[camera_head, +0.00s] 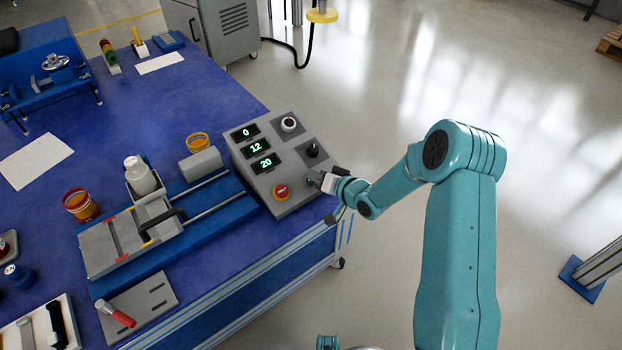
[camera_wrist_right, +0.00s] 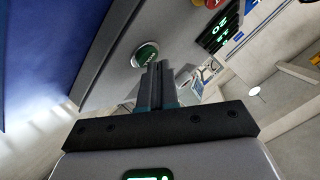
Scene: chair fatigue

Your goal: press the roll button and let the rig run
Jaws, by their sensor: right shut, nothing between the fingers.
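The grey control box (camera_head: 262,168) stands at the right edge of the blue table. Its displays (camera_head: 256,148) read 0, 12 and 20. My right gripper (camera_head: 322,182) is at the lower right corner of the box, its fingers shut and empty. In the right wrist view, a round green button (camera_wrist_right: 147,54) with small lettering, too blurred to read, sits just beyond the shut fingertips (camera_wrist_right: 160,68). I cannot tell whether they touch it. In the head view the gripper mostly hides this button. My left gripper is not in view.
Open floor lies right of the table.

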